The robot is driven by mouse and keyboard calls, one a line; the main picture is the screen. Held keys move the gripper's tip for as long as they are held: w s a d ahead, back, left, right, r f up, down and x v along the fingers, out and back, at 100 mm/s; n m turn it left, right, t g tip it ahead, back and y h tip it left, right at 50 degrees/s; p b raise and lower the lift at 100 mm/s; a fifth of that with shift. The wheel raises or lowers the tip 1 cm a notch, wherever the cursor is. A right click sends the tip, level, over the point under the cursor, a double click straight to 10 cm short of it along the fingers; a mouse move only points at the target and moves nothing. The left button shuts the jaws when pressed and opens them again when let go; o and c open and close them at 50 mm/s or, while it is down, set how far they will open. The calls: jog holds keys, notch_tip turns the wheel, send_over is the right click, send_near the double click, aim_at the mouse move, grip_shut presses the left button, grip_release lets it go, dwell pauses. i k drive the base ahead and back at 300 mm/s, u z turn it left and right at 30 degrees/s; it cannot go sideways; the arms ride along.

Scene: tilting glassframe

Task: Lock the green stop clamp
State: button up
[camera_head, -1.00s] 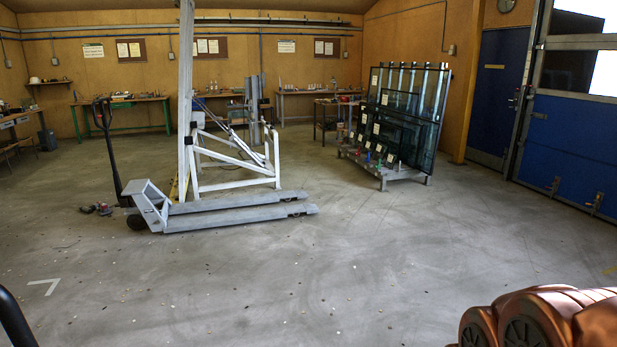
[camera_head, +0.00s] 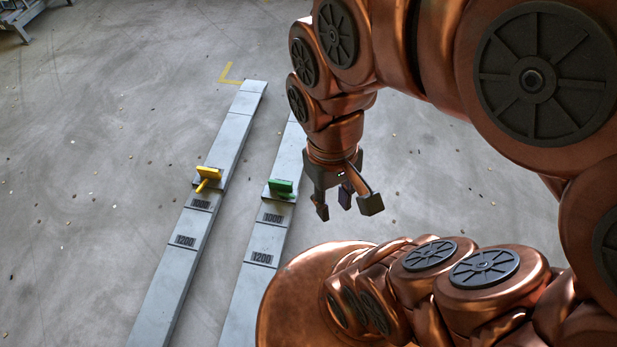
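The green stop clamp (camera_head: 281,187) sits on the right grey rail (camera_head: 262,240), just above its 1000 mark. Its lever looks flat against the block, but I cannot tell for sure whether it is locked. A yellow stop clamp (camera_head: 208,177) sits on the left grey rail (camera_head: 192,222), also just above a 1000 mark, with its handle sticking out toward the lower left. My gripper (camera_head: 346,207) hangs to the right of the green clamp, fingers spread and pointing down. It is open, empty and apart from the clamp.
Both rails run side by side along the floor, with a narrow strip of floor between them. Part of a grey metal frame (camera_head: 28,22) shows at the top left. Open concrete floor (camera_head: 80,170) with small scattered bits lies left of the rails.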

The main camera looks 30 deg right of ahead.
aim_at(279, 194)
jog(key=z, duration=0.15)
jog(key=k, duration=1)
jog(key=z, duration=0.95)
jog(key=i, duration=0.6)
jog(key=u, duration=0.45)
jog(key=i, duration=0.75)
jog(key=u, duration=0.75)
